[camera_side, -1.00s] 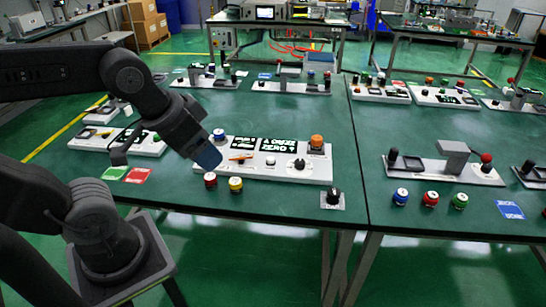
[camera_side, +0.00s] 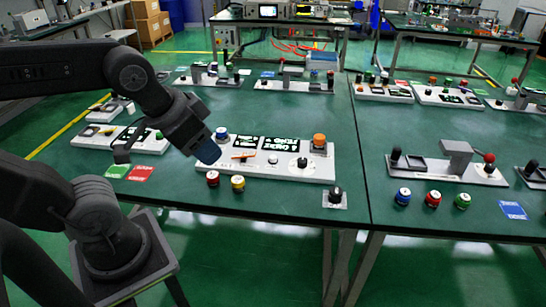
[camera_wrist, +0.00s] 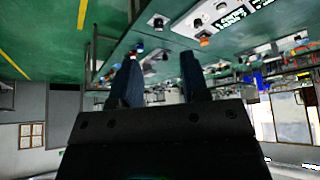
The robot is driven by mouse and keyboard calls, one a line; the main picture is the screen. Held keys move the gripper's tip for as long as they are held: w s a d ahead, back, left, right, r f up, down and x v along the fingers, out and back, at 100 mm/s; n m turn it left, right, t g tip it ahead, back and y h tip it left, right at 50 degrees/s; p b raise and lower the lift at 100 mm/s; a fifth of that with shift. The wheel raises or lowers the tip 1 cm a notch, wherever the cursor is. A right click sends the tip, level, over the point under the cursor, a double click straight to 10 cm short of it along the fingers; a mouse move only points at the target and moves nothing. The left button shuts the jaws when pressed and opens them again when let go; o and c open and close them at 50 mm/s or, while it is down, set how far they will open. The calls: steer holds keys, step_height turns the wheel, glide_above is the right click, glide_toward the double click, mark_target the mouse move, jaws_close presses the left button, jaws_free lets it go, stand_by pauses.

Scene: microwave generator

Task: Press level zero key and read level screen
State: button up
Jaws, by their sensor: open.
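The white generator panel (camera_side: 310,176) lies on the green table in the side view. It carries a blue knob (camera_side: 221,133), an orange lever (camera_side: 243,156), a pale round key (camera_side: 273,159), a black dial (camera_side: 302,162) and an orange knob (camera_side: 319,140). Two lit screens, a left one (camera_side: 244,142) and a right one (camera_side: 280,144), show white text too small to read surely. Which key is level zero I cannot tell. My gripper (camera_side: 207,149) hangs just above the panel's left end. In the wrist view my gripper (camera_wrist: 160,75) has its two fingers apart with nothing between them.
A red knob (camera_side: 213,179) and a yellow knob (camera_side: 238,183) stand in front of the panel. A black knob on a plate (camera_side: 334,197) is at its front right. Another white panel (camera_side: 90,138) lies at left, beside green and red cards.

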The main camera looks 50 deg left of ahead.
jaws_close()
stand_by(1.3)
